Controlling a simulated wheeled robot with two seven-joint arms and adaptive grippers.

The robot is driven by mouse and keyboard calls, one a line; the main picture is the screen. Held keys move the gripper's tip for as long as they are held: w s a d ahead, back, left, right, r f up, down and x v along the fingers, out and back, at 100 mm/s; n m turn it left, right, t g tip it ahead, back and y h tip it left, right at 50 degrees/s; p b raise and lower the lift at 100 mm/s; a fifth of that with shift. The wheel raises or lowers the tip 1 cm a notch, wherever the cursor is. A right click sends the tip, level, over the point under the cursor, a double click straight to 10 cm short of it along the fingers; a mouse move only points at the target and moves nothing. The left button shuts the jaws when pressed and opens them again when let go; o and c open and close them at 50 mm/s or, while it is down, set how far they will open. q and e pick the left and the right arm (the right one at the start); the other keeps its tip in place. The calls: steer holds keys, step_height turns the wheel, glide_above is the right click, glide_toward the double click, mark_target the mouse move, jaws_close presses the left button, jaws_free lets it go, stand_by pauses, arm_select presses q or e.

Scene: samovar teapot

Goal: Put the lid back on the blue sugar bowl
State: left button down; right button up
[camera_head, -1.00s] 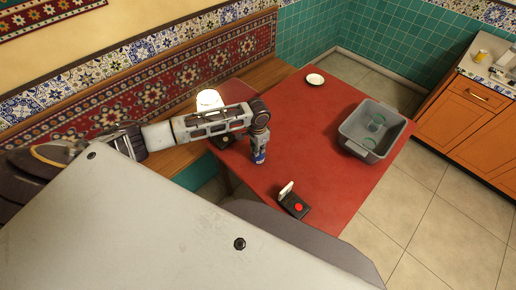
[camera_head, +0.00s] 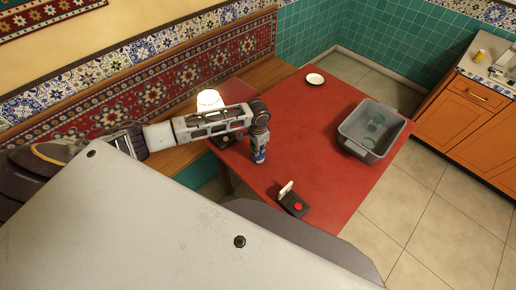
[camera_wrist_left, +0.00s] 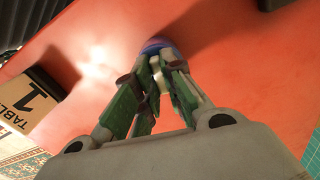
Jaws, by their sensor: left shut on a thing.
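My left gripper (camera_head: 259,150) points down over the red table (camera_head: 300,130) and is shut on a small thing. In the left wrist view its green-padded fingers (camera_wrist_left: 155,85) close together around a pale piece, which looks like the lid's knob. A blue rounded edge (camera_wrist_left: 156,46) shows just beyond the fingertips. In the head view the blue and white sugar bowl (camera_head: 258,157) shows only as a small patch directly under the gripper. The fingers hide most of bowl and lid, so I cannot tell whether the lid touches the bowl. My right gripper is out of view.
A grey bin (camera_head: 358,150) with greenish glassware stands at the table's right. A white saucer (camera_head: 315,79) lies at the back. A black box with a red button (camera_head: 297,207) and a small card sign (camera_head: 286,189) are at the front. A lit lamp (camera_head: 209,100) is behind my arm.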

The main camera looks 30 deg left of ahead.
arm_select(q)
steer(key=c, duration=1.4)
jaws_free()
steer(key=shift+c, duration=0.2)
steer(key=shift+o, duration=0.5)
steer(key=o, duration=0.4)
steer(key=shift+r, duration=0.1)
steer(key=shift+r+p, duration=1.2)
steer(key=shift+p, duration=0.35)
steer(key=shift+r+p, duration=0.65)
steer(key=shift+r, duration=1.55)
